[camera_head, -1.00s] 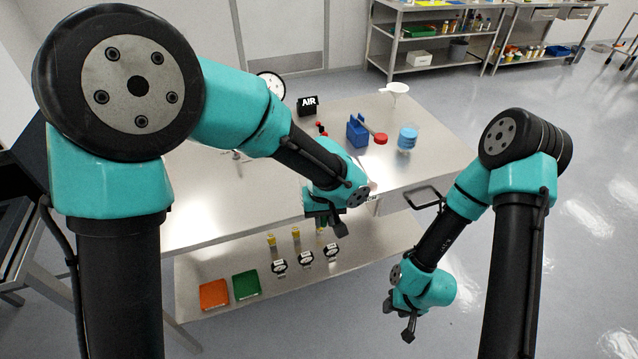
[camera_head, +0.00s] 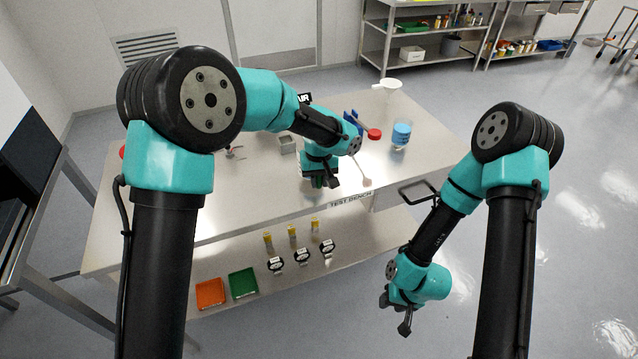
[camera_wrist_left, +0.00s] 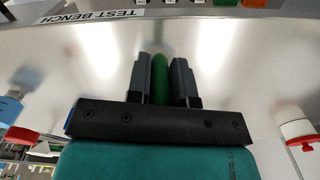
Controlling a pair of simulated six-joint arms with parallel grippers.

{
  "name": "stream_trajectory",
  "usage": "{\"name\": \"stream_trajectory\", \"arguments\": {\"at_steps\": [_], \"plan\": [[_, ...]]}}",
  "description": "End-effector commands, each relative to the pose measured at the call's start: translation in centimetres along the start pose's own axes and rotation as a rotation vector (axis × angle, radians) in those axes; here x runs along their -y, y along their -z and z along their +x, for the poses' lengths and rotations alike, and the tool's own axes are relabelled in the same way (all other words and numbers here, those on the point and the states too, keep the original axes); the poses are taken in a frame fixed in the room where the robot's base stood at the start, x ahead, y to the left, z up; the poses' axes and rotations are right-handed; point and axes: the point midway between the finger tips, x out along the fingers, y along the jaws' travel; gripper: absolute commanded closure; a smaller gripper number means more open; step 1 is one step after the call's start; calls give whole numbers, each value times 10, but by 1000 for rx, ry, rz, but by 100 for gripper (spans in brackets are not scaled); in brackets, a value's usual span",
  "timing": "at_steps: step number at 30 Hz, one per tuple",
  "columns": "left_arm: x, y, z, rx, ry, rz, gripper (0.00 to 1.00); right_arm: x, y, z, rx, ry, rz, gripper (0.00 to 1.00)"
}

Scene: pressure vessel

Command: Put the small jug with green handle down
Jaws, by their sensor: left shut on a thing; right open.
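My left gripper (camera_head: 322,184) is low over the front part of the bench top in the head view. In the left wrist view its two dark fingers (camera_wrist_left: 163,82) are shut on the green handle (camera_wrist_left: 160,80) of the small jug. A bit of green also shows under the gripper in the head view. The jug's body is hidden by the gripper and cannot be made out, so I cannot tell whether it touches the bench top. My right gripper (camera_head: 394,314) is open and empty, in front of the bench over the floor.
The bench top (camera_head: 255,190) around the left gripper is mostly clear. Orange (camera_head: 210,293) and green (camera_head: 243,283) trays lie on the lower shelf.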

Motion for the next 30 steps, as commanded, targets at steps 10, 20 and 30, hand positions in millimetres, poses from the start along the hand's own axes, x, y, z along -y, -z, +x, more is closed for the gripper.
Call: {"name": "stream_trajectory", "arguments": {"at_steps": [10,20,30], "plan": [[-2,18,8,2,2,-1,100,0,0,0,0,0,0,57],[-3,17,33,-1,-1,0,100,0,0,0,0,0,0,57],[-2,17,36,0,0,0,77,0,0,0,0,0,0,57]]}}
